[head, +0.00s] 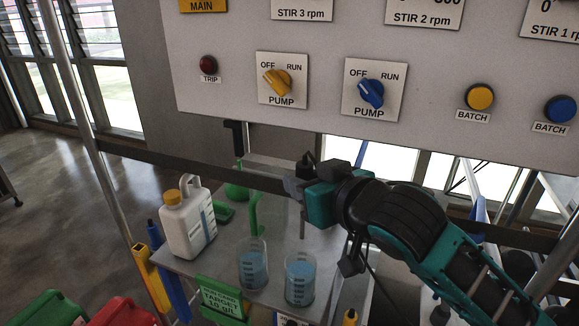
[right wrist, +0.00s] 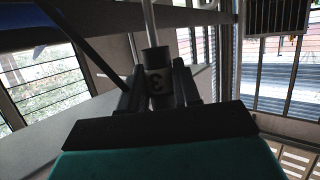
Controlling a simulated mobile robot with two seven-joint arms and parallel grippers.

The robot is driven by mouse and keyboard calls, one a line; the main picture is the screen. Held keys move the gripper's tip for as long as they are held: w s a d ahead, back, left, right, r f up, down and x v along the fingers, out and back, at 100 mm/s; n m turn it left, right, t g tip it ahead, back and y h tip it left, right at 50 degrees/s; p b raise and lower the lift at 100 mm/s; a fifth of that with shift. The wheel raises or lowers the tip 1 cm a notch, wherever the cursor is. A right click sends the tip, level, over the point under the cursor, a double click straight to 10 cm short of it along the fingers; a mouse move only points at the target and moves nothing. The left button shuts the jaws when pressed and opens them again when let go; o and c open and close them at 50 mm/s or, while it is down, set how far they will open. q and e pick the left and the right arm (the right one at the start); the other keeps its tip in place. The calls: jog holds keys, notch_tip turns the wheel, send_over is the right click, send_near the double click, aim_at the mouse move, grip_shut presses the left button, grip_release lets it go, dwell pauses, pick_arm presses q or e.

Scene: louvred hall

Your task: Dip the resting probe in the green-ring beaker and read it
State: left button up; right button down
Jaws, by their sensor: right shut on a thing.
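My right gripper (head: 300,185) is shut on a dark probe with a thin grey rod (head: 303,222) that hangs down, close to upright. In the right wrist view the probe's dark body (right wrist: 157,85), with a mark like a 3, sits between the fingers. The rod's lower end appears just above the right beaker (head: 300,281); I cannot tell whether it is over the opening. A second beaker (head: 253,266) stands left of it; both hold blue liquid. I cannot make out a green ring on either. My left gripper is not in view.
A white jug with a yellow cap (head: 187,225) and a green hooked stand (head: 255,215) stand on the grey bench. A green TARGET sign (head: 219,299) is at its front. A control panel (head: 330,110) with PUMP knobs hangs above. A dark rail (head: 190,170) crosses behind.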

aim_at(303, 228)
jog(key=shift+w+a, duration=0.1)
jog(key=shift+w, duration=0.05)
jog(key=shift+f, duration=1)
notch_tip(303, 228, down, 2)
jog(key=shift+f, duration=0.25)
notch_tip(303, 228, down, 5)
jog(key=shift+f+b, duration=0.1)
jog(key=shift+b, duration=1.15)
jog(key=shift+f+b, duration=1.1)
jog(key=shift+f, duration=1.2)
